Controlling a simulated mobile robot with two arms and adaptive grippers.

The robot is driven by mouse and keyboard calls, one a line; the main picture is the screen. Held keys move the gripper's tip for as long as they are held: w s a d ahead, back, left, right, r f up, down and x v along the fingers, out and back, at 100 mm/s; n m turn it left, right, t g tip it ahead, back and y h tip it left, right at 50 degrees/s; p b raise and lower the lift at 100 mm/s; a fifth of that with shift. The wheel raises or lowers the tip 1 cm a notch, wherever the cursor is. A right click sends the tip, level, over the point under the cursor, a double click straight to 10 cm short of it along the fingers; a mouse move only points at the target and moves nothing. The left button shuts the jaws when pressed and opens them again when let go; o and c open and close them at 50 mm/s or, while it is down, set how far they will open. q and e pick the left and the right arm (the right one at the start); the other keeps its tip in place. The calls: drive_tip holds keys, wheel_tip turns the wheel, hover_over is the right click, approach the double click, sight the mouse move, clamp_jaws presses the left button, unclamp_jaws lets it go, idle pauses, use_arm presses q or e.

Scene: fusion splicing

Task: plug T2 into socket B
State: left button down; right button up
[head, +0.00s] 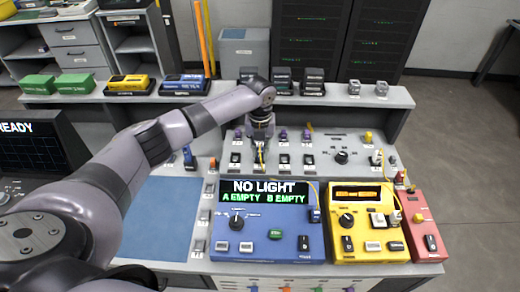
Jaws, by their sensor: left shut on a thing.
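My left gripper (261,148) points down at the back panel, behind the blue tester. It is shut on a small plug with a thin yellow lead (262,157), mostly hidden between the fingers. I take this plug for T2, but no label is readable. The blue tester (268,243) has a screen (265,191) reading "NO LIGHT", "A EMPTY" and "B EMPTY". Socket B cannot be made out by its marking. The sloped grey panel (325,143) holds a row of purple-topped fittings, with some on each side of the gripper. My right gripper is not in view.
A yellow device (370,247) and a red box (424,228) stand right of the tester. A thin yellow cable (391,172) loops near the yellow device. A blue mat (168,220) lies clear at the left. A shelf (395,97) with several small units runs behind the panel.

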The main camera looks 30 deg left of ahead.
use_arm(q)
drive_tip(key=c, duration=1.5)
unclamp_jaws()
drive_tip(key=shift+o, duration=0.2)
wheel_tip(320, 180, up, 12)
